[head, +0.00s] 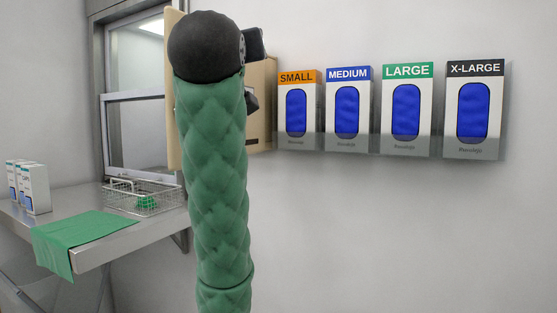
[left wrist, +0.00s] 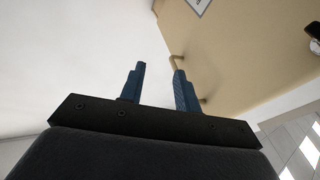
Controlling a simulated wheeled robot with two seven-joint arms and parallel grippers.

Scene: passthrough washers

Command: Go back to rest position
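One of my arms, in a quilted green sleeve with a black rounded joint, rises through the middle of the head view. I cannot tell for sure which arm it is, and its fingers do not show there. In the left wrist view my left gripper (left wrist: 160,82) has its two blue fingers apart, with nothing between them. A tan panel (left wrist: 235,45) is beyond the fingers in that view. My right gripper is not seen in either view.
A steel counter (head: 150,233) at left holds a wire basket (head: 143,196), a green cloth (head: 75,237) and white boxes (head: 35,188). Behind my arm are a pass-through window (head: 135,120) and a tan cabinet (head: 262,90). Several glove dispensers (head: 407,110) hang at right.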

